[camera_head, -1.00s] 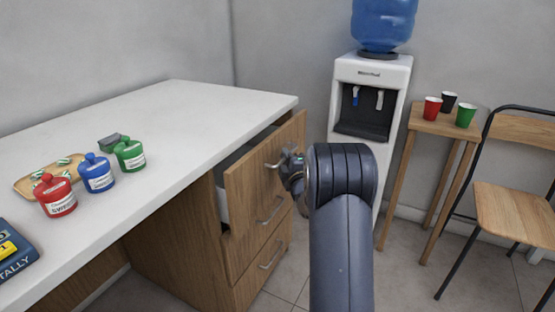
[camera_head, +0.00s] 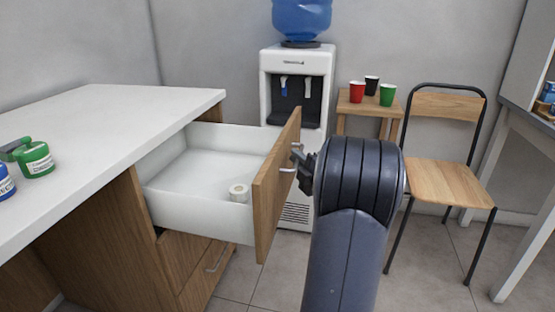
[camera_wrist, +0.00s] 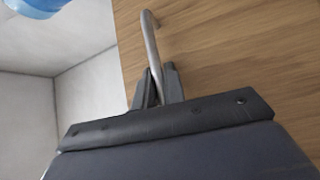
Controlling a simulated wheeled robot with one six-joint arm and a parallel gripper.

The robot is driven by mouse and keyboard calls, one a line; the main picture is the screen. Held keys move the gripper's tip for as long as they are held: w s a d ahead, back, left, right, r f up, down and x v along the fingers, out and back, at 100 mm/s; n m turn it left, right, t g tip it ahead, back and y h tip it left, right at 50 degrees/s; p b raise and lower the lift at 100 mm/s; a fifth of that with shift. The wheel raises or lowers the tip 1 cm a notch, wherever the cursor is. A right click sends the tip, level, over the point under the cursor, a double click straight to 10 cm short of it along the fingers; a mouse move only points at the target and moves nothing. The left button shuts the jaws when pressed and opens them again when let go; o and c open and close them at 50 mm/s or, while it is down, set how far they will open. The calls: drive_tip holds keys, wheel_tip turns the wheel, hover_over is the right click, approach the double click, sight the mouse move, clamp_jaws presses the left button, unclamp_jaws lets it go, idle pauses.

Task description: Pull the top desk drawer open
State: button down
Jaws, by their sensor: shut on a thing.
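The top desk drawer (camera_head: 215,165) stands well out from the desk, its white inside in plain view. Its wooden front (camera_head: 277,185) faces my arm. The drawer's metal handle (camera_wrist: 151,45) shows in the wrist view, running down between the fingers. My gripper (camera_wrist: 158,84) is shut on this handle. In the head view my gripper (camera_head: 301,160) is partly hidden behind my own arm.
Lower drawers (camera_head: 200,265) are shut. A water dispenser (camera_head: 297,85) stands behind the drawer. A chair (camera_head: 449,184) stands at right, with floor between.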

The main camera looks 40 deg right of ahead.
drive_tip(key=shift+s+d, duration=0.85)
drive_tip(key=shift+s, duration=0.2)
drive_tip(key=c, duration=1.5)
unclamp_jaws()
drive_tip(key=shift+s, duration=0.1)
drive_tip(key=s, duration=0.3)
drive_tip(key=s+a+f+p, duration=0.1)
drive_tip(key=s, duration=0.6)
drive_tip(key=shift+s+a+f+p, duration=0.2)
drive_tip(key=shift+f+p, duration=0.05)
drive_tip(key=shift+p, duration=0.1)
